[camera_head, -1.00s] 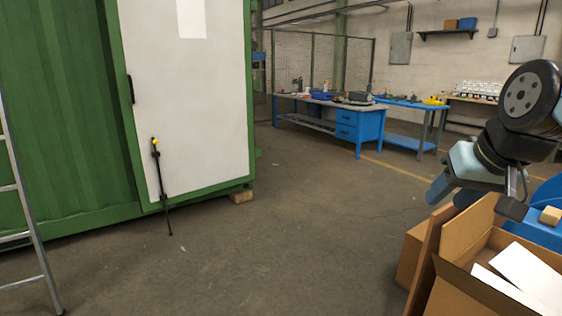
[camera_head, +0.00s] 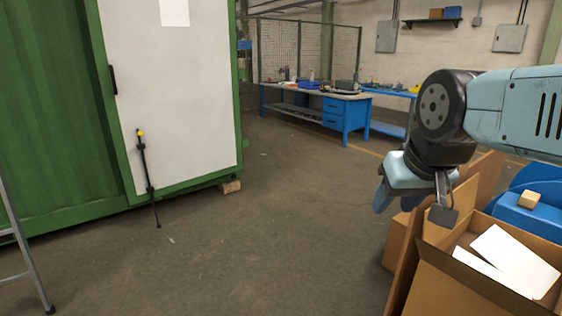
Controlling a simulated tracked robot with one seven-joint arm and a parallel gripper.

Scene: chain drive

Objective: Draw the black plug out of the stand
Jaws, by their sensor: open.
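An open cardboard box (camera_head: 470,290) with white sheets stands at the lower right, near a blue object (camera_head: 535,222) bearing a wooden block. A green container (camera_head: 60,120) and a ladder (camera_head: 25,250) are at the left. A blue workbench (camera_head: 345,115) is behind. The middle floor is clear.

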